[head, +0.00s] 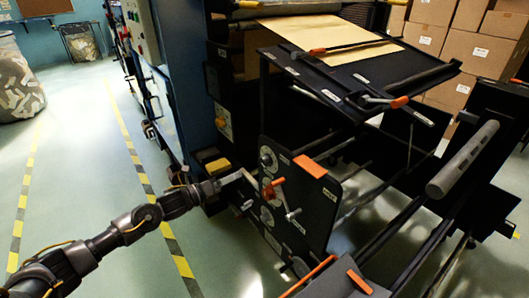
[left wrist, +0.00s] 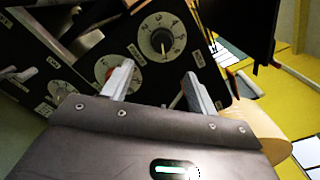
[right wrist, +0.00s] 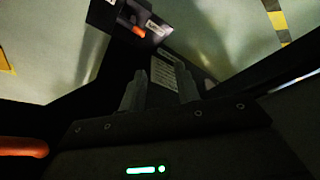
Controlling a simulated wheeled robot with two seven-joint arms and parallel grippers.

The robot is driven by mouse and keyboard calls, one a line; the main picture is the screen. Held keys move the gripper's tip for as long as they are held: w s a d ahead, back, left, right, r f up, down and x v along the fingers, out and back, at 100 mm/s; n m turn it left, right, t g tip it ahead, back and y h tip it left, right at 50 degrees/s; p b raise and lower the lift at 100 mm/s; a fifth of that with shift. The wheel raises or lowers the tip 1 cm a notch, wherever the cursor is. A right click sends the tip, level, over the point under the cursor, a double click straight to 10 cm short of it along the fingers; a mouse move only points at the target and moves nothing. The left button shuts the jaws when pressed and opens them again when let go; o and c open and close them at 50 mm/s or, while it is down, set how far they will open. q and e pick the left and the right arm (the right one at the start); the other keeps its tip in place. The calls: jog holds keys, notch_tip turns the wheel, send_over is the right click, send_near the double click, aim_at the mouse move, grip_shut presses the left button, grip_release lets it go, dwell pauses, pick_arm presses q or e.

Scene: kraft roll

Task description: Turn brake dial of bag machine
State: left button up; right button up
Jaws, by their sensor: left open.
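The black side plate (head: 310,205) of the bag machine carries several round dials with pale faces. An upper dial (head: 268,158) and a lower dial (head: 267,215) show in the head view, with an orange handle between them. My left gripper (head: 245,177) is open at the plate's left edge. Nothing shows between the fingers. Which dial is the brake one I cannot read. My right gripper (right wrist: 161,72) is open and empty in shadow.
A sloping black table (head: 345,65) with brown paper stands above the plate. A grey roller (head: 462,160) and dark bars fill the right side. Stacked cartons (head: 478,50) stand at the back right. Pale floor (head: 75,140) with yellow-black tape is free at left.

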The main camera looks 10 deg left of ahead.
aim_at(262, 163)
pick_arm(q)
jog(key=x, duration=1)
jog(key=shift+w+d+r+b, duration=0.2)
jog(key=shift+b, duration=0.1)
jog(key=shift+w+d, duration=0.15)
jog(key=shift+w, duration=0.1)
pick_arm(e)
jog(key=shift+v, duration=0.85)
jog(key=shift+w+r, duration=0.1)
pick_arm(q)
jog(key=shift+c, duration=0.4)
jog(key=c, duration=0.9)
pick_arm(e)
jog(key=shift+d, duration=0.1)
